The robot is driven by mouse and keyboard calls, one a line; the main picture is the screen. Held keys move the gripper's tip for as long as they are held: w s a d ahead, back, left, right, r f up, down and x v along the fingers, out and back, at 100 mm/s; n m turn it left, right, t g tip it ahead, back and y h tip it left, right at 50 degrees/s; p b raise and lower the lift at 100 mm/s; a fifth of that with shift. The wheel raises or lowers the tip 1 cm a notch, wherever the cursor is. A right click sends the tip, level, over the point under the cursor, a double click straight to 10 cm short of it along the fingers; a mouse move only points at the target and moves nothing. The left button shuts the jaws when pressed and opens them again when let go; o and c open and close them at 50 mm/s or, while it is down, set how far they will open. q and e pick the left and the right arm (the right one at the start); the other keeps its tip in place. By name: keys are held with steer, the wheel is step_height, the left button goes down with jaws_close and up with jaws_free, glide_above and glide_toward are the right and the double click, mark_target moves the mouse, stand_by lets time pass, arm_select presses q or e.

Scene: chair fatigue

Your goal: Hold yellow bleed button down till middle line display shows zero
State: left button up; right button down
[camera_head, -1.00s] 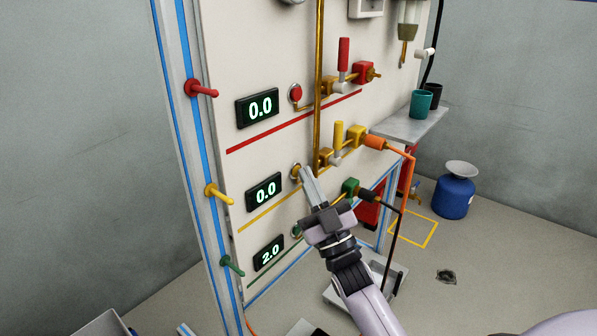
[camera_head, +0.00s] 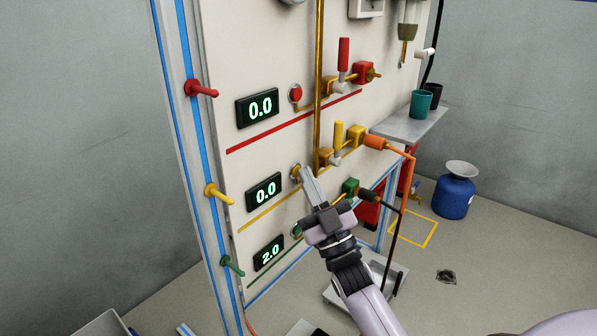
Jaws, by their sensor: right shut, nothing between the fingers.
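The yellow bleed button (camera_head: 296,173) is on the upright panel, just right of the middle display and partly hidden by my fingers. My right gripper (camera_head: 304,171) is shut and empty, with its fingertips at the button. I cannot tell how far the button is pressed. My left gripper is not in view.
A red button (camera_head: 296,93) is above, on the red line. A yellow valve handle (camera_head: 338,134) and a vertical brass pipe (camera_head: 318,90) are close to my fingers. A grey shelf (camera_head: 410,128) with cups juts out at right. A blue container (camera_head: 454,196) stands on the floor.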

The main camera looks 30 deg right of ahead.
stand_by(0.4)
steer(key=shift+s, duration=0.1)
steer(key=shift+s+d+p, duration=0.3)
steer(key=shift+s+p, duration=0.1)
steer(key=shift+s, duration=0.2)
steer(key=s, duration=0.1)
steer(key=s+d+p, duration=0.1)
steer(key=s, duration=0.1)
steer(key=s+d+p, duration=0.1)
steer(key=shift+s, duration=0.35)
stand_by(0.3)
